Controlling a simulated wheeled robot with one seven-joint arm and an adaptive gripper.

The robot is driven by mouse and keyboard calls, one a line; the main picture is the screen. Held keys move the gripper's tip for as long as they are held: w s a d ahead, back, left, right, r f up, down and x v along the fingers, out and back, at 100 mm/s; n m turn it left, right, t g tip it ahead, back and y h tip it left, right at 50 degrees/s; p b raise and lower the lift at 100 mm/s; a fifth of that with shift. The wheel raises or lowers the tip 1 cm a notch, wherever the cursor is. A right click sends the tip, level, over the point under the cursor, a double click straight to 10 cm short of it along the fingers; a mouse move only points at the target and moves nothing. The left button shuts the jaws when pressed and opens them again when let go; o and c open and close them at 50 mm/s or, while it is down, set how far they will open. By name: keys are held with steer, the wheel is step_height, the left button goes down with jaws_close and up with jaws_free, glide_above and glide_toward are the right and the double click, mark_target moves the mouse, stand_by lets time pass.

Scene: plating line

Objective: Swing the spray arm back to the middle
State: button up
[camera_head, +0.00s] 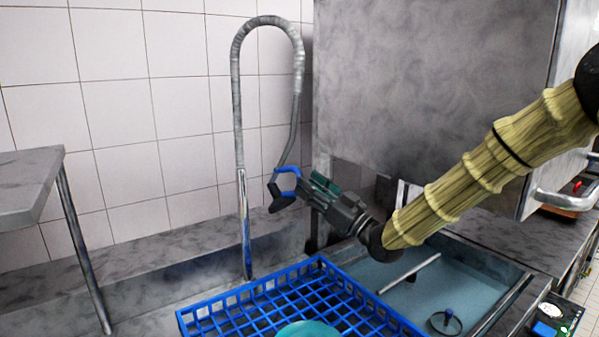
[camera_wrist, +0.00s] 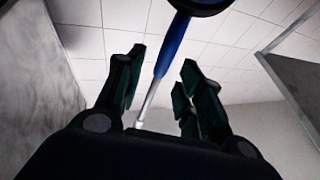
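The spray arm (camera_head: 238,110) is a grey hose that rises from a metal post, loops over and hangs down on the right. At its lower end is a dark spray head with a blue ring-shaped handle (camera_head: 289,170). My gripper (camera_head: 312,184) reaches in from the right, its fingertips close beside the spray head. In the wrist view, my gripper (camera_wrist: 161,75) has its two fingers apart. A blue and silver rod of the spray arm (camera_wrist: 169,52) shows between them, nearer the left finger. I cannot tell whether either finger touches it.
A blue rack (camera_head: 322,268) holding a teal round dish (camera_head: 307,329) stands below. A water-filled sink (camera_head: 412,290) lies to the right, under my arm. A large steel machine hood (camera_head: 430,90) stands behind my arm. A steel shelf (camera_head: 30,185) is at the left.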

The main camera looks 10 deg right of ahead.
steer(key=p+x, duration=0.1)
steer(key=x, duration=0.3)
steer(key=shift+r, duration=0.1)
